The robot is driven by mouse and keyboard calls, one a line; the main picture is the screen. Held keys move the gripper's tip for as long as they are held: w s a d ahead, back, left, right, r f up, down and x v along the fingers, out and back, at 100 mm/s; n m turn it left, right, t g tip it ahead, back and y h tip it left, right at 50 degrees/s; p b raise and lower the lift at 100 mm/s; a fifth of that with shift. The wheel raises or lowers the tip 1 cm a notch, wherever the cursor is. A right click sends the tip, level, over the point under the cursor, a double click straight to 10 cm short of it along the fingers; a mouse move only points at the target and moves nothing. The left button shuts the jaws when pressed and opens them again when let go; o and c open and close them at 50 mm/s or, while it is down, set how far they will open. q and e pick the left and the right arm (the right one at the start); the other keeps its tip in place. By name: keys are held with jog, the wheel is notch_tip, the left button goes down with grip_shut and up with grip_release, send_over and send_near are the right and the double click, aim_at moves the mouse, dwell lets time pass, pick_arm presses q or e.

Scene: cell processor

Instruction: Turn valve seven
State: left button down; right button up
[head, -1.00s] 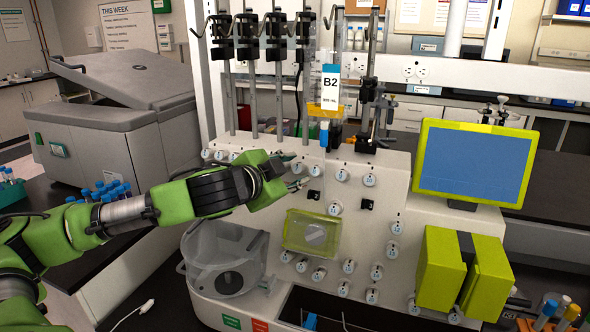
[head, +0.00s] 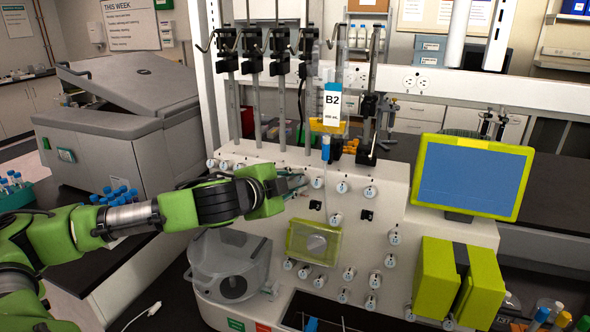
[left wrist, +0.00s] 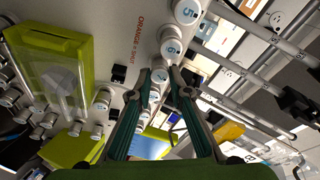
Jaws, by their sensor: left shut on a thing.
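The cell processor's pale front panel (head: 385,220) carries rows of white knob valves with blue numbered caps. In the left wrist view, valve five (left wrist: 187,12) and valve six (left wrist: 172,47) are readable. My left gripper (left wrist: 159,77) is shut on the white valve knob (left wrist: 157,75) just past six in the same row, which fits valve seven; its number is not readable. In the head view my left gripper (head: 303,181) is at the upper valve row, and its fingers partly hide the knob. Valve knobs (head: 342,187) stand clear to its right. My right gripper is not in view.
A bag labelled B2 (head: 332,103) hangs from a pole with its tube close by the gripper. A lime pump cover (head: 313,243) sits below. A lime-framed screen (head: 472,176) is at right. A grey holder (head: 230,263) stands below my arm.

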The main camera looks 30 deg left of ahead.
pick_arm(q)
jog(key=m+p, duration=0.2)
jog(key=p, duration=0.2)
jog(key=m+g+p, duration=0.1)
jog(key=m+p, duration=0.2)
jog(key=p, duration=0.1)
jog(key=r+m+p, duration=0.1)
jog(key=m+p, duration=0.2)
jog(key=p, duration=0.2)
jog(key=shift+g, duration=0.3)
jog(key=shift+w+f+m+p, duration=0.1)
jog(key=shift+f+m+p, duration=0.1)
jog(key=shift+m+p, duration=0.8)
jog(key=shift+f+m+g, duration=0.1)
jog(key=shift+m+g, duration=0.3)
jog(key=shift+m, duration=0.8)
jog(key=c, duration=1.9)
grip_release()
jog(key=shift+w+f, duration=0.15)
